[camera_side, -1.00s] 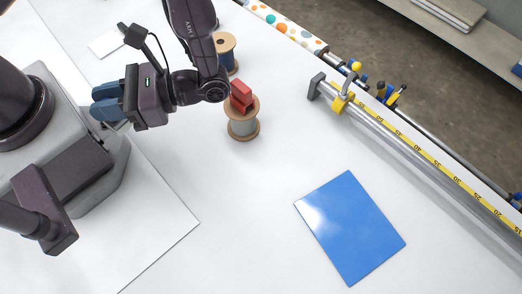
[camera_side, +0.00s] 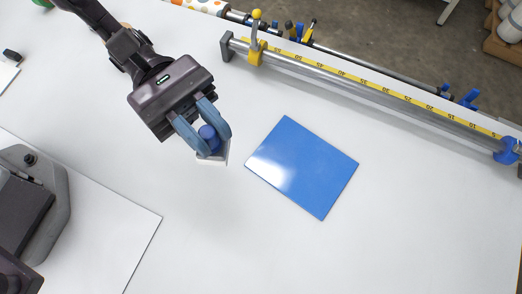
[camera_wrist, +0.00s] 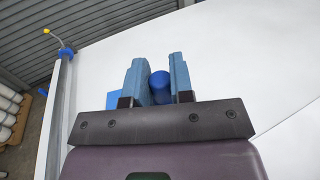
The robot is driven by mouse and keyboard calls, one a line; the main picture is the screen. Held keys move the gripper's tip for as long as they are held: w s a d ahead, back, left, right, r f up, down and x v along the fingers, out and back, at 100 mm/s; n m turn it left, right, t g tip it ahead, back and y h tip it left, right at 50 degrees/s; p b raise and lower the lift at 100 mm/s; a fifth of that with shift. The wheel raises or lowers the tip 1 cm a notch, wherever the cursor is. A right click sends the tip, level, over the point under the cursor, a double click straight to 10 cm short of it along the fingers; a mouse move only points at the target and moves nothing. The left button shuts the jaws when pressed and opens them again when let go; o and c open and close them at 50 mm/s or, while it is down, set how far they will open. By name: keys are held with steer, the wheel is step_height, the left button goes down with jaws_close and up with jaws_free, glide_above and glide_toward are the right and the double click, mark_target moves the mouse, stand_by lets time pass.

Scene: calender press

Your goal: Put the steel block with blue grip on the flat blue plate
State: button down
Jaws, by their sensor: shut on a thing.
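The steel block (camera_side: 217,157) with its blue grip (camera_side: 208,133) is in my gripper (camera_side: 206,132) in the side view. The fingers are shut on the blue grip, and the grey block hangs below the fingertips. The flat blue plate (camera_side: 303,168) lies on the white table to the right of the block, which is apart from it in the picture. In the wrist view the blue grip (camera_wrist: 159,86) shows between the two fingers, and a corner of the plate (camera_wrist: 116,100) shows behind the left finger. The steel part is hidden there.
A rail with a yellow scale (camera_side: 360,78) runs along the far table edge, with a yellow clamp (camera_side: 256,50) at its left. A white board (camera_side: 100,220) lies at lower left. The white table between gripper and plate is clear.

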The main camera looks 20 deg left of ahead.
steer(key=w+d+f, duration=0.2)
steer(key=d+f, duration=0.1)
steer(key=w+d+f, duration=0.3)
steer(key=d, duration=0.1)
steer(key=w+d+f, duration=0.3)
steer(key=d, duration=0.1)
steer(key=shift+d+f, duration=0.15)
steer(key=shift+f, duration=0.1)
steer(key=shift+d+f, duration=0.2)
steer(key=shift+f, duration=1.55)
steer(key=shift+f, duration=0.1)
steer(key=c, duration=1)
jaws_free()
